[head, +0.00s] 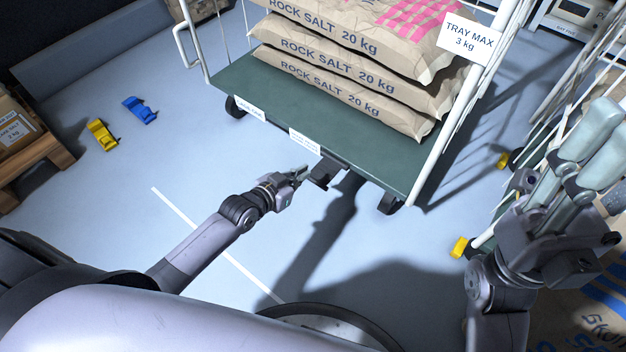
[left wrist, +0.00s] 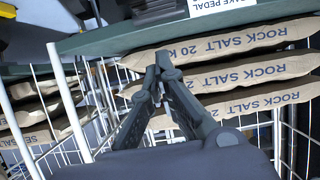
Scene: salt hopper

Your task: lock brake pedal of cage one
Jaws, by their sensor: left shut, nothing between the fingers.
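Cage one has a green deck (head: 262,88) with a dark brake pedal (head: 327,171) sticking out under its front edge. A white pedal label (head: 304,141) is on the edge above it; it also shows, cut off, in the left wrist view (left wrist: 222,5). My left gripper (head: 303,171) is shut and empty, its tips close beside the pedal's left side. Whether they touch is unclear. In the left wrist view its fingers (left wrist: 156,72) meet at the tips. My right gripper (head: 612,122) is open and empty at the far right, away from the pedal.
Rock salt sacks (head: 350,83) lie stacked on the deck, with a white tray sign (head: 468,39) hanging above. Castors (head: 391,204) stand under the deck. Yellow (head: 101,134) and blue (head: 140,110) chock-like pieces lie on the floor at left. The floor before the cage is clear.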

